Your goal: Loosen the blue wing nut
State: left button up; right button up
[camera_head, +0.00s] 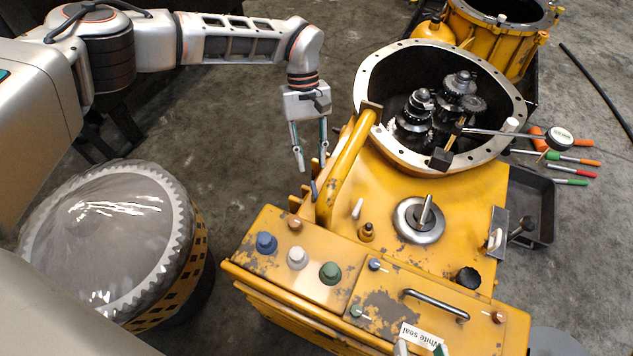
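A small blue wing nut (376,264) sits on the slanted top panel of the yellow transmission housing (462,195), near the panel's middle. A larger round blue knob (266,242) is at the panel's left end. My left gripper (311,163) points down beyond the panel, at the housing's left side, up and left of the small blue wing nut and clearly apart from it. Its two fingers are spread, with nothing visible between them. A blue-tipped rod (314,190) shows just below the fingers. My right gripper is not in view.
A yellow curved pipe (348,165) stands right of my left gripper. White (297,257) and green (330,273) knobs and a metal bar handle (436,304) rise from the panel. The open bell housing (370,85) holds gears. A covered drum (105,240) stands left; screwdrivers (573,158) lie right.

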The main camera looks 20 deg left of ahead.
aim_at(315, 189)
pick_arm(q)
jog(key=b+x, duration=0.1)
jog(key=x, duration=0.5)
jog(key=shift+s+f, duration=0.1)
jog(key=shift+s, duration=0.05)
jog(key=shift+x, duration=0.8)
pick_arm(e)
jog(key=shift+s+a+f+m, duration=0.1)
jog(key=shift+s+a+m, duration=0.1)
jog(key=shift+a+m, duration=0.25)
jog(key=shift+s+a+f+m, duration=0.1)
jog(key=shift+s+a+m, duration=0.05)
jog(key=shift+a+m, duration=0.25)
pick_arm(q)
grip_shut()
